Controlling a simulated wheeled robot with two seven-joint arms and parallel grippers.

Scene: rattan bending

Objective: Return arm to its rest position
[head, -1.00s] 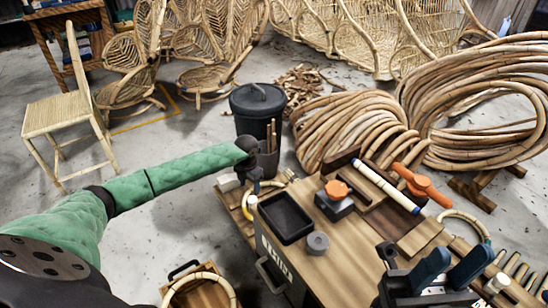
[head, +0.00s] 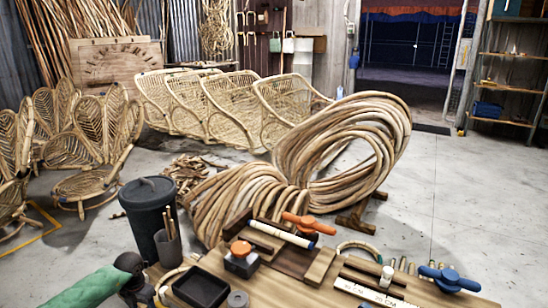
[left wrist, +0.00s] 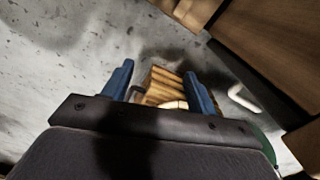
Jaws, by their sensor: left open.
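My left arm (head: 85,290), in a green sleeve with a black joint (head: 130,268), enters the head view at the lower left, beside the workbench's left end. Its gripper is outside that view. In the left wrist view my left gripper (left wrist: 157,75) is open, its two blue fingers apart with nothing between them. Beyond the fingers, lower down, is a slatted wooden crate (left wrist: 165,82) with part of a pale rattan ring in it. My right arm and gripper are in neither view.
The wooden workbench (head: 275,280) carries a black tray (head: 200,287), an orange-knobbed block (head: 241,257), an orange clamp (head: 308,224) and a blue clamp (head: 449,279). A black bin (head: 148,212) and rattan coils (head: 340,150) stand behind. Floor at right (head: 465,200) is clear.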

